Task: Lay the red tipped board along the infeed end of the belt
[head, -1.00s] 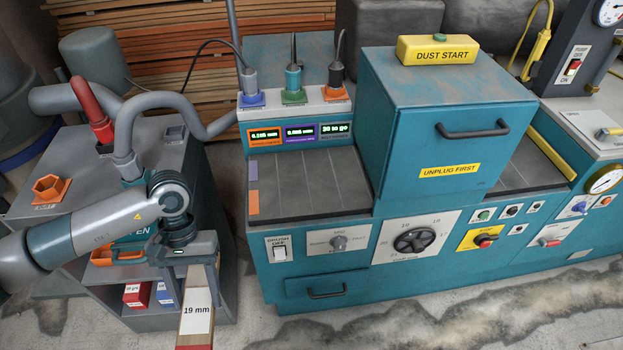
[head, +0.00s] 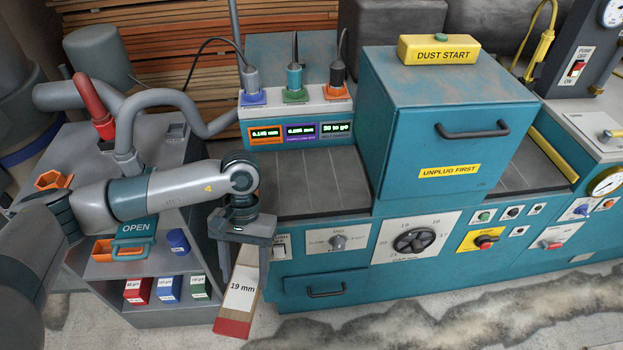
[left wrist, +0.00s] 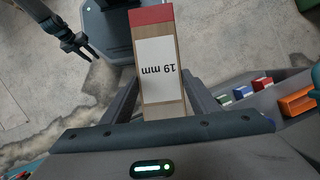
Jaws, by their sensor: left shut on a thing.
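The red tipped board (head: 240,297) is a wooden board with a white "19 mm" label and a red end. My left gripper (head: 241,244) is shut on it and holds it in the air, tilted, with the red end low and toward me. In the left wrist view the board (left wrist: 164,108) sits between the two fingers of my left gripper (left wrist: 160,95). The belt (head: 320,190) is dark, on the teal machine. Its infeed end is at the left, partly hidden behind my left wrist. A dark open gripper, seemingly my right (left wrist: 82,45), shows in the left wrist view.
A grey cabinet (head: 180,270) at the left holds orange trays and several small coloured boxes. The teal hood (head: 445,125) stands over the belt's middle. A row of plugs and displays (head: 295,115) rises behind the infeed. The front panel has knobs and a drawer handle.

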